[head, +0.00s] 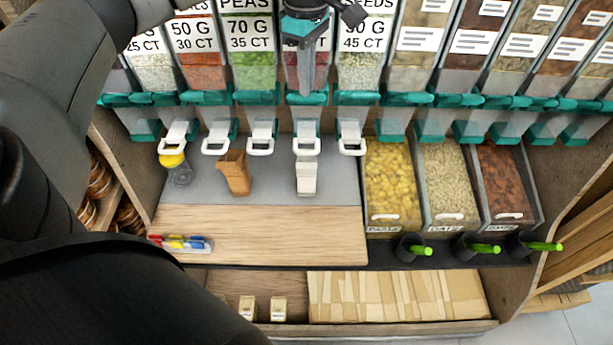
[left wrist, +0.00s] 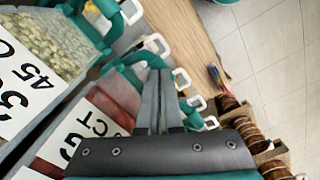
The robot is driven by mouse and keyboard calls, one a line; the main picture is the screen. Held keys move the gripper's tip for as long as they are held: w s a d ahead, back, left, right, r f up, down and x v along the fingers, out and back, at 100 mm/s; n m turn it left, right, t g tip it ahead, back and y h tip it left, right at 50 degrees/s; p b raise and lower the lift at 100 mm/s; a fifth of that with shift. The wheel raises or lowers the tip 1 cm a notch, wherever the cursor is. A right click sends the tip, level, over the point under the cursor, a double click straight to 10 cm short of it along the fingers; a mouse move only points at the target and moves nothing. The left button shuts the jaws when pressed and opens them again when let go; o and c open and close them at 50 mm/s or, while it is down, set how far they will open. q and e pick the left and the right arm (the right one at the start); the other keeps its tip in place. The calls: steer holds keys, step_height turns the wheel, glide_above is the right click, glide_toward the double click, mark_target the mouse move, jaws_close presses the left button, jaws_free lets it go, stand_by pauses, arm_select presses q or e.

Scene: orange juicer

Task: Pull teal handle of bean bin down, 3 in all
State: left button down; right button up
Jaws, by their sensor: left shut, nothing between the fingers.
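A row of clear bins with teal handles stands along the back. My left gripper (head: 305,88) points down in front of the bin between the PEAS and SEEDS bins; it is shut and empty. It hides most of that bin's label, so I cannot read whether it says beans. Reddish contents show beside it. That bin's teal handle (head: 307,98) is right by the fingertips; I cannot tell if they touch. In the left wrist view the closed fingers (left wrist: 158,82) lie beside a bin with red contents (left wrist: 118,100). My right gripper is not in view.
White spout loops (head: 262,140) hang below the bins. A white cup (head: 306,176), a brown bag (head: 234,173) and a yellow-topped item (head: 176,168) stand beneath. Open food trays (head: 390,225) are to the right. The wooden board (head: 270,235) is mostly clear.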

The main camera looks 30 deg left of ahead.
arm_select(q)
steer(key=shift+s+d+f+b, duration=0.1)
steer(key=shift+s+f+b, duration=0.15)
steer(key=shift+f+b, duration=0.8)
steer(key=shift+s+d+f+b, duration=0.15)
steer(key=shift+f+b, duration=0.5)
steer(key=shift+f, duration=0.8)
steer(key=shift+a+r, duration=0.1)
steer(key=r+p, duration=0.1)
steer(key=r, duration=0.1)
steer(key=r+p, duration=0.2)
steer(key=w+r+p, duration=0.1)
steer(key=r+p, duration=0.1)
steer(key=shift+a+r, duration=0.25)
steer(key=shift+r, duration=0.05)
steer(key=shift+f, duration=0.1)
